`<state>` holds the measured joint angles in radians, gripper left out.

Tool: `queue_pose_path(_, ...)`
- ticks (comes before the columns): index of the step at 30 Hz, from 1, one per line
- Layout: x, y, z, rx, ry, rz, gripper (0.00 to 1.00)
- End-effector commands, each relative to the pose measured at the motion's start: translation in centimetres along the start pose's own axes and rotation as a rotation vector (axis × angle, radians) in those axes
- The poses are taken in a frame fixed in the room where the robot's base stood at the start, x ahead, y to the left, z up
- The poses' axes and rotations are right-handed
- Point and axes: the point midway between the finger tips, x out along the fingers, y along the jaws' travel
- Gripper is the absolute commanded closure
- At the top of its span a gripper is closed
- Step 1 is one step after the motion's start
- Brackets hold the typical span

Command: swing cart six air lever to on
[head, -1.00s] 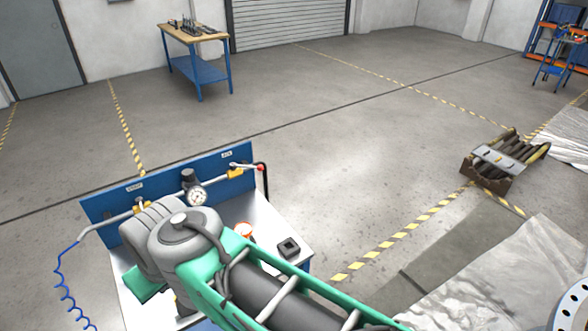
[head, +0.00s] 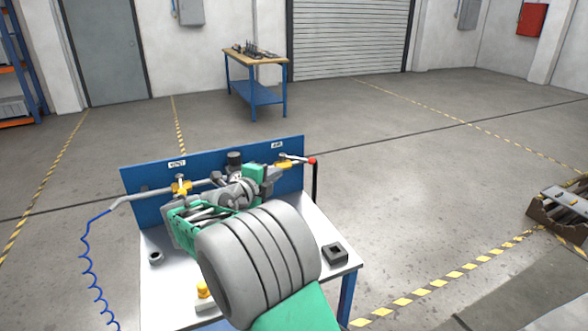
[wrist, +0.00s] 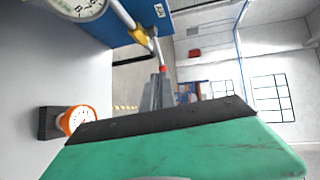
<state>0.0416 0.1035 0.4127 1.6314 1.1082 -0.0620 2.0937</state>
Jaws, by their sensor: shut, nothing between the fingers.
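The cart (head: 136,205) has a blue back panel with an "AIR" label (head: 277,146) at its upper right. Below the label is the yellow air valve (head: 283,164) on a grey pipe, with its silver lever (head: 296,158) lying roughly along the pipe. The valve also shows in the wrist view (wrist: 140,34), with a red piece at the pipe's end (wrist: 163,69). My gripper (head: 268,174) is just left of and in front of the air valve; its grey fingertips (wrist: 158,92) are shut and empty. Contact with the lever cannot be told.
Another yellow valve (head: 181,187) is at the panel's left, partly behind my arm. A gauge with an orange rim (wrist: 78,120) and a small black block (head: 334,253) are on the cart top. A blue coiled hose (head: 88,265) hangs at left.

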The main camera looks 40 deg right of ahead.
Motion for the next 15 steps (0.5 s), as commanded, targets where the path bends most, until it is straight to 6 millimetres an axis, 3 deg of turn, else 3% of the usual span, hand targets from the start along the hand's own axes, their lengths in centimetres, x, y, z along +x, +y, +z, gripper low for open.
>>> queue_pose_path(15,10.6,-0.2,-0.1,-0.004,0.001,0.005,1.0)
